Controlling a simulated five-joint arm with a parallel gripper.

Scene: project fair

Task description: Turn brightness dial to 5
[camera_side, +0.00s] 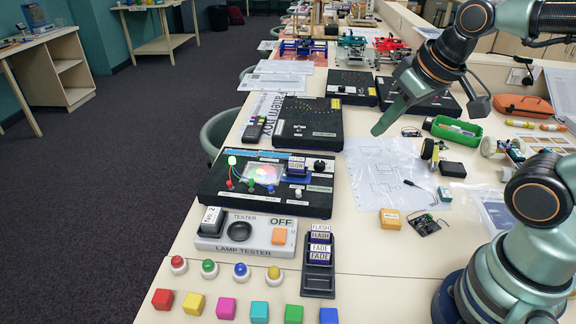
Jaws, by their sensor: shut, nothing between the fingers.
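A black light panel (213,192) lies on the table with a lit, multicoloured patch on its face. A round black knob (319,165) sits at its upper right, and a white knob (298,193) sits lower right. Labels and scale marks are too small to read, so I cannot tell which is the brightness dial or its setting. My gripper (379,130) is shut and empty, pointing down and left. It appears above the table, right of the panel and apart from both knobs.
A lamp tester (240,246) and a rack of labelled tiles (319,262) stand in front of the panel. Coloured buttons and cubes line the front edge. Another black panel (308,122) lies behind. A printed sheet (375,165), orange block (391,218) and green tray (453,130) lie right.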

